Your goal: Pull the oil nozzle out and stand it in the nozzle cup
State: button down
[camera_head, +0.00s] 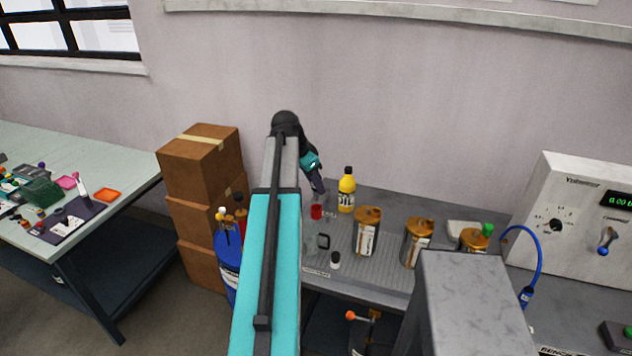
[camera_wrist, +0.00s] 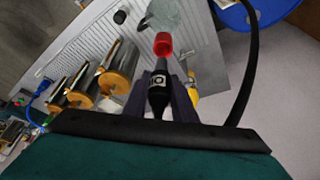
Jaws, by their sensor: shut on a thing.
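My gripper (camera_wrist: 162,92) is shut on the oil nozzle (camera_wrist: 158,96), which has a dark body with a pale label. The nozzle's thin end points toward the red cup (camera_wrist: 162,44); I cannot tell whether it is inside the cup or short of it. In the head view the red cup (camera_head: 316,212) stands near the bench's left end, just below my gripper (camera_head: 318,188). The nozzle is hard to make out there. A dark hose (camera_wrist: 248,75) curves along the right of the wrist view.
A yellow bottle (camera_head: 346,192) stands close right of the gripper. A clear mug (camera_head: 317,244) and a small black-capped jar (camera_head: 335,261) are in front. Several gold-topped canisters (camera_head: 366,232) stand to the right. A blue drum (camera_head: 228,262) and stacked boxes (camera_head: 203,165) are left.

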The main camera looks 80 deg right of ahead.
aim_at(316, 199)
jog(key=shift+f+b, duration=0.4)
jog(key=shift+f, duration=0.6)
jog(key=shift+f+b, duration=1.1)
jog(key=shift+f, duration=1.05)
dwell(1.7)
jog(key=c, duration=1.4)
grip_release()
jog(key=shift+r, duration=0.1)
jog(key=shift+b+v, duration=1.65)
jog(key=shift+v, duration=5.2)
